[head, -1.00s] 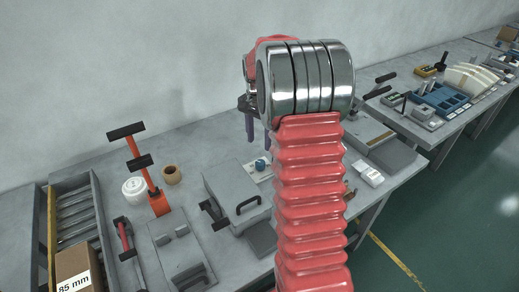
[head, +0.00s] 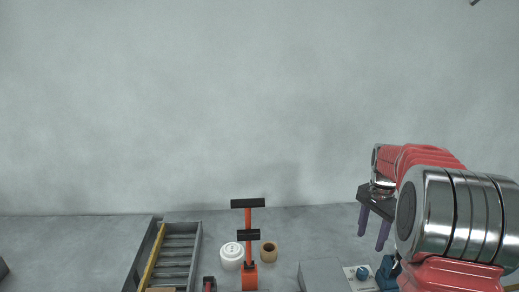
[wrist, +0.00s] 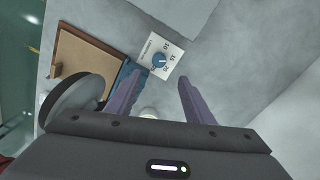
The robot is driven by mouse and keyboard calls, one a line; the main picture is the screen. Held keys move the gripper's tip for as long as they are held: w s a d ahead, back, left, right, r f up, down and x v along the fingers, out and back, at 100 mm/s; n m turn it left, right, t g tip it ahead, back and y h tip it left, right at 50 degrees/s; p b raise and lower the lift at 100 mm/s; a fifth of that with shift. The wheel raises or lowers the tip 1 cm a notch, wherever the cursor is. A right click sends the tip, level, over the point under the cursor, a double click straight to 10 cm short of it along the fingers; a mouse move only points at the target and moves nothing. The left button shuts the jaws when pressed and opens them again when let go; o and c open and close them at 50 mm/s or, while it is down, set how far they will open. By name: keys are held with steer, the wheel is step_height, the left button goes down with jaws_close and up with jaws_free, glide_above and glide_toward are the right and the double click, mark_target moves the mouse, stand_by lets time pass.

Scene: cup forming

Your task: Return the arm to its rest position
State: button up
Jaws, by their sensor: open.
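My gripper (head: 375,229) is at the right of the head view, raised in front of the wall, with its two purple fingers pointing down and apart. In the wrist view my gripper (wrist: 163,98) is open, and nothing shows between its fingers. My red, ribbed arm with shiny metal joints fills the right side of the head view.
A white round container (head: 232,256), a brown ring (head: 269,252) and an orange stand with black bars (head: 249,274) are on the grey bench. A slotted rack (head: 178,256) is to their left. A brown board (wrist: 85,62) lies near the bench edge. The wall is bare.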

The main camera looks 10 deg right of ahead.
steer(key=s+a+r+n+t, duration=0.1)
steer(key=s+a+r+n, duration=0.3)
steer(key=a, duration=0.3)
steer(key=s+a+r+n+t, duration=0.1)
steer(key=s+a+r+n, duration=0.1)
steer(key=s+a+r, duration=0.5)
steer(key=s+a+f+n+t, duration=0.2)
steer(key=s+a+n, duration=0.6)
steer(key=s+a, duration=0.4)
steer(key=shift+s+a+f+t, duration=0.15)
steer(key=shift+s+f+t, duration=0.05)
steer(key=shift+s+t, duration=0.65)
